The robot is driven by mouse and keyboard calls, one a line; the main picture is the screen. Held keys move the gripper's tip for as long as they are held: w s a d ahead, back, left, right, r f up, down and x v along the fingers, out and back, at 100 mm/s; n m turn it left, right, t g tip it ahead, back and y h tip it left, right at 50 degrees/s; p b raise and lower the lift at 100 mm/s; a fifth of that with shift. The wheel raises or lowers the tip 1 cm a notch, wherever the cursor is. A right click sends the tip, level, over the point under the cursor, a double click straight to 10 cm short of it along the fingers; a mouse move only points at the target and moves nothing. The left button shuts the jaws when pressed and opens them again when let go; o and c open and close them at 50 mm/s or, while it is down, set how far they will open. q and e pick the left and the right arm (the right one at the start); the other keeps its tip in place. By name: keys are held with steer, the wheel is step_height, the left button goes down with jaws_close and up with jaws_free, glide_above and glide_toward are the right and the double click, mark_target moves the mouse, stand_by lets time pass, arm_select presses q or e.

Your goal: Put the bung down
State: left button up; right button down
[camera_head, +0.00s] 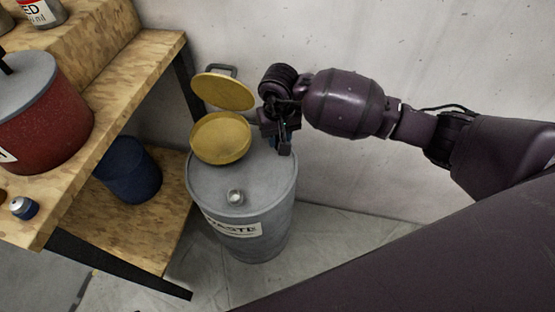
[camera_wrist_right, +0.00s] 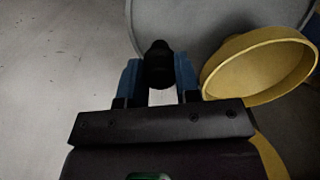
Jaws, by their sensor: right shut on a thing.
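My right gripper (camera_head: 285,147) is over the back right of the grey waste drum (camera_head: 272,191), beside the yellow funnel. In the right wrist view, the gripper's blue fingers (camera_wrist_right: 159,82) are shut on a dark rounded bung (camera_wrist_right: 158,60). The drum top (camera_wrist_right: 205,22) lies beyond it; I cannot tell whether the bung touches it. In the head view the bung is hidden or too small to make out. A small silver fitting (camera_head: 236,197) is on the drum's top near its front. My left gripper is not in view.
The yellow funnel (camera_head: 221,137) stands on the drum with its lid (camera_head: 223,91) raised. It is close to my gripper in the wrist view (camera_wrist_right: 262,65). A wooden bench (camera_head: 113,110) at left holds a red pot (camera_head: 42,115). A blue bin (camera_head: 128,168) is below.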

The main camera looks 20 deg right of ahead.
step_height(320, 180, down, 6)
steer(key=shift+r+b, duration=0.15)
steer(key=shift+b, duration=0.3)
steer(key=shift+f, duration=1)
step_height(320, 180, down, 3)
steer(key=shift+f+b, duration=0.2)
steer(key=shift+b, duration=0.4)
steer(key=shift+f, duration=0.1)
steer(key=c, duration=0.8)
jaws_free()
